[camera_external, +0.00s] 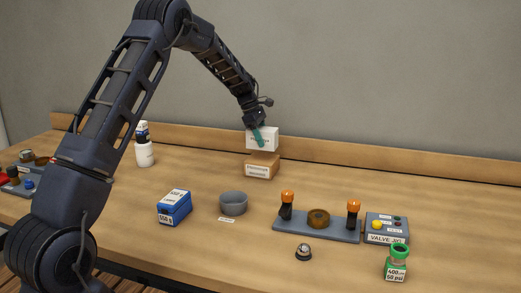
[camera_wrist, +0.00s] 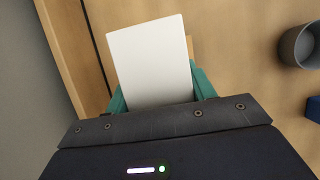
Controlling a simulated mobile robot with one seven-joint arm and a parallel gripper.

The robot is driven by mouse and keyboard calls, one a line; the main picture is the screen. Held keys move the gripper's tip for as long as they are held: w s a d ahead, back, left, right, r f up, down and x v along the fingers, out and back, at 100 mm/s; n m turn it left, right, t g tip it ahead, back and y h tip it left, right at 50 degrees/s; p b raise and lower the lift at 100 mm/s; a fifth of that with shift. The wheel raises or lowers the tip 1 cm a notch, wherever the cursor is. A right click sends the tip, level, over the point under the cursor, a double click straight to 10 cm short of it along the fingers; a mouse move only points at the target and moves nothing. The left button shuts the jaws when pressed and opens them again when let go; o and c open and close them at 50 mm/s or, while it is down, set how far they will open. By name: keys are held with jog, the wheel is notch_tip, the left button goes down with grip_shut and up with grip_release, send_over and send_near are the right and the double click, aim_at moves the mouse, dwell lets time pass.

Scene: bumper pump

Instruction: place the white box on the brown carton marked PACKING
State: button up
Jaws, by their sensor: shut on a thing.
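The white box (camera_external: 266,138) is in my gripper (camera_external: 259,137), near the back of the table. In the wrist view the white box (camera_wrist: 150,62) sits between the teal fingers of my gripper (camera_wrist: 160,92). The brown carton (camera_external: 262,166) stands on the table directly below the white box in the external view, with a white label on its front too small to read. I cannot tell whether the box touches the carton's top. In the wrist view the box hides nearly all of the carton; a light brown edge (camera_wrist: 190,48) shows at its right.
A grey bowl (camera_external: 233,204) and a blue box (camera_external: 174,208) stand in front of the carton. A white bottle (camera_external: 144,154) is to the left. A grey base with orange-topped handles (camera_external: 318,227) is at the right. A wooden ledge (camera_external: 340,160) runs behind.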

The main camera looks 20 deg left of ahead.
jog(key=shift+f, duration=2.1)
jog(key=shift+f, duration=0.15)
jog(key=o, duration=1.1)
